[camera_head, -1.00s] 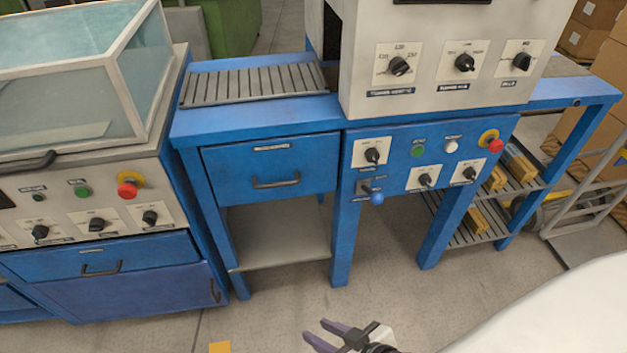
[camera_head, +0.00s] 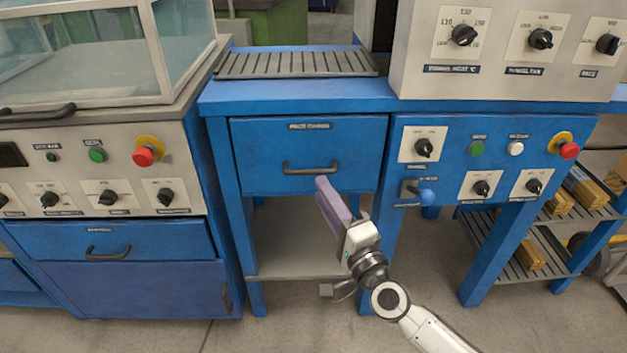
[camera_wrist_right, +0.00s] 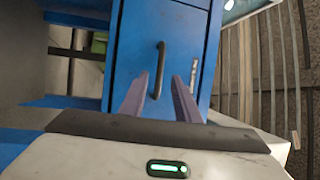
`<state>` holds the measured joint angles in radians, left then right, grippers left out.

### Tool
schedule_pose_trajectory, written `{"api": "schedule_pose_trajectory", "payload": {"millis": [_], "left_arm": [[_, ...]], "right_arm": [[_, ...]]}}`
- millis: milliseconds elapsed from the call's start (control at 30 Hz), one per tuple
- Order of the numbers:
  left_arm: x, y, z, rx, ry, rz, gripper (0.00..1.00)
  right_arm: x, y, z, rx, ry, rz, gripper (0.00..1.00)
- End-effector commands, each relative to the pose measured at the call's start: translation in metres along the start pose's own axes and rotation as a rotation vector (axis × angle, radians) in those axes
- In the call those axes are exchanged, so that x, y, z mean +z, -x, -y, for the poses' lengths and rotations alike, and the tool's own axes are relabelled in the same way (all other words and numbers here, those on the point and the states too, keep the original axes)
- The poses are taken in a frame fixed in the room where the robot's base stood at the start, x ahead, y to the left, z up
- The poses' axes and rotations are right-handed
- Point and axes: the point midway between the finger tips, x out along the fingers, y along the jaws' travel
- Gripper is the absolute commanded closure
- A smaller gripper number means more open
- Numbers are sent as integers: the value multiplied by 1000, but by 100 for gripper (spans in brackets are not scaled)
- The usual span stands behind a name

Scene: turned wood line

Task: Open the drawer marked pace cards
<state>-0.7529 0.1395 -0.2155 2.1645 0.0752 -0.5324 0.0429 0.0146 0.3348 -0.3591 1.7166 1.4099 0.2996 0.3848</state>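The blue drawer (camera_head: 270,160) under the worktop at centre is shut, with a label at its top edge that looks like "pace cards". Its dark bar handle (camera_head: 311,168) is on the front; the handle also shows in the right wrist view (camera_wrist_right: 158,70), running upright there. My left gripper is not in view.
A control panel with knobs, buttons and a small blue-knobbed lever (camera_head: 426,196) is right of the drawer. A glass-lidded machine (camera_head: 90,60) with its own drawer (camera_head: 112,240) stands left. An open shelf (camera_head: 290,250) lies below the drawer.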

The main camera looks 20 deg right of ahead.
Motion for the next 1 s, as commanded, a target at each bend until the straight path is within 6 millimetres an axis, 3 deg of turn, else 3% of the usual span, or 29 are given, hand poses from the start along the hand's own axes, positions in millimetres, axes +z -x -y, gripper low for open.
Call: {"api": "schedule_pose_trajectory", "payload": {"millis": [100,300,700,867,1000], "left_arm": [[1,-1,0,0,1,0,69],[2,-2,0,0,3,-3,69],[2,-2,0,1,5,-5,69],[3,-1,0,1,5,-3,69],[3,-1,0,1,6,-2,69]], "right_arm": [[0,-24,0,-2,0,1,71],[1,-49,0,-2,1,1,71],[1,-57,0,0,2,2,71],[1,-56,0,1,2,2,98],[1,-56,0,0,2,2,100]]}}
